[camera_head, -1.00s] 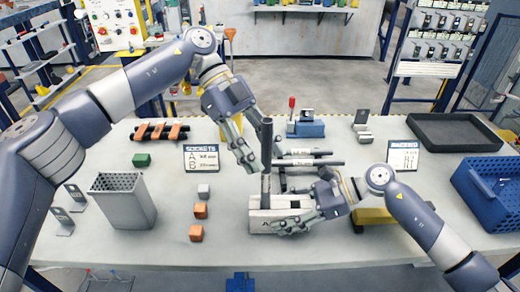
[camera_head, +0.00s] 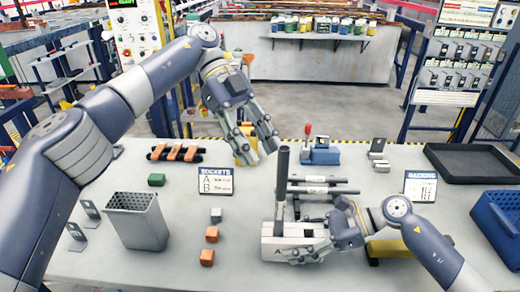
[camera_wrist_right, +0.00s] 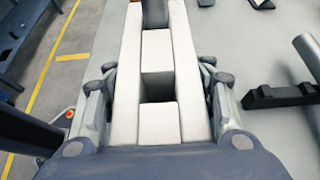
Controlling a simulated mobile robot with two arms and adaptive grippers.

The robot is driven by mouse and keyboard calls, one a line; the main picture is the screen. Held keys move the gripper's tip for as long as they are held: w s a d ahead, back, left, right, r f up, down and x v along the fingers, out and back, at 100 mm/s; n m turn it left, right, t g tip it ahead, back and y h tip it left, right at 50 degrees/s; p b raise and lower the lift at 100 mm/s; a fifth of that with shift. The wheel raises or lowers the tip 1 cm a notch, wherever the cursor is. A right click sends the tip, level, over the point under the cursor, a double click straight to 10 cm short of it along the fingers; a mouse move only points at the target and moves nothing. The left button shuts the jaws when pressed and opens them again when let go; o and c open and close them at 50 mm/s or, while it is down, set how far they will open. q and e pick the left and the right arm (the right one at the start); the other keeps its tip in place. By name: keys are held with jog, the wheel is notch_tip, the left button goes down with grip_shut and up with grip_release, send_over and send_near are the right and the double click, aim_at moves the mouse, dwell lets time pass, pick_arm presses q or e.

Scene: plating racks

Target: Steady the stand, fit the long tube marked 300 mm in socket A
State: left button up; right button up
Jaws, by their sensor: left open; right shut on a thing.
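The stand (camera_head: 270,243) is a pale block with an A on its front, near the table's front edge. A dark long tube (camera_head: 282,180) stands upright at its left end, by the A. Its lower end is inside the stand, so its depth is hidden. My right gripper (camera_head: 318,248) is shut on the stand, with fingers along both sides in the right wrist view (camera_wrist_right: 157,100). The tube's lower part shows at the top there (camera_wrist_right: 155,12). My left gripper (camera_head: 257,150) is open and empty, up and left of the tube, apart from it.
Labelled dark tubes (camera_head: 330,190) lie on a rack behind the stand. A sockets card (camera_head: 215,181), orange cubes (camera_head: 211,234), a grey perforated bin (camera_head: 138,222) and a blue crate (camera_head: 500,225) stand around.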

jog(key=o, duration=1.3)
